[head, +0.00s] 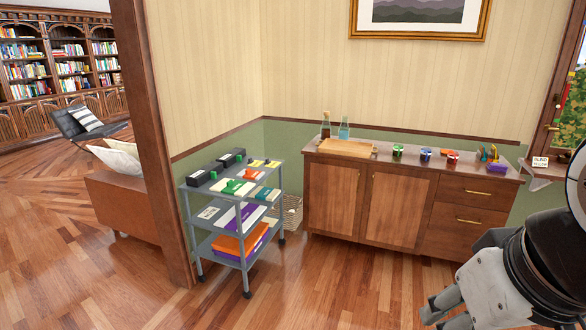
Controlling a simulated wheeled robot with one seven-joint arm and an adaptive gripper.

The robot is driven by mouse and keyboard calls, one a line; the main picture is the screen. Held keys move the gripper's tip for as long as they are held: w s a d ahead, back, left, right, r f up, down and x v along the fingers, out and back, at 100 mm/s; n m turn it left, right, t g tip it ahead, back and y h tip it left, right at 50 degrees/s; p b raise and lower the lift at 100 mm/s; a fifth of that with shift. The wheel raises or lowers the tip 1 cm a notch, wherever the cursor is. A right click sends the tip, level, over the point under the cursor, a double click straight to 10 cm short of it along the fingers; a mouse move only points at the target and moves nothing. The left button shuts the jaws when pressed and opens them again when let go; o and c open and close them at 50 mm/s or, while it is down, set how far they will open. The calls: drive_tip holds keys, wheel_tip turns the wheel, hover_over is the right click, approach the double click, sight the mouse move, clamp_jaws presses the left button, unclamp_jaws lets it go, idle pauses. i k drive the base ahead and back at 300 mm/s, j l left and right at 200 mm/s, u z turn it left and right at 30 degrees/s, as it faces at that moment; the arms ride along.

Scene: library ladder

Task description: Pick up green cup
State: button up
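The green cup (398,151) is small and stands upright on the wooden cabinet's top, left of a blue cup (426,155) and a red cup (453,157). My gripper (433,316) is at the lower right, low in front of the cabinet and well apart from the green cup. Its fingers point down and to the left, and no object shows in them. I cannot tell how far apart the fingertips are.
The cabinet (336,200) also bears a wooden tray (345,147), two bottles and a purple item (496,168). A grey shelf cart (230,222) stands to its left, with a basket (292,215) between. The wooden floor in front is clear.

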sight(397, 149)
drive_tip(key=i, duration=2)
drive_tip(key=i+z, duration=0.1)
drive_tip(key=i, duration=0.45)
drive_tip(key=i+j, duration=0.15)
drive_tip(key=i, duration=0.4)
drive_tip(key=i+z, duration=0.15)
drive_tip(key=i, duration=0.4)
drive_tip(key=i+j, duration=0.2)
drive_tip(key=i, duration=0.35)
drive_tip(key=z, duration=0.05)
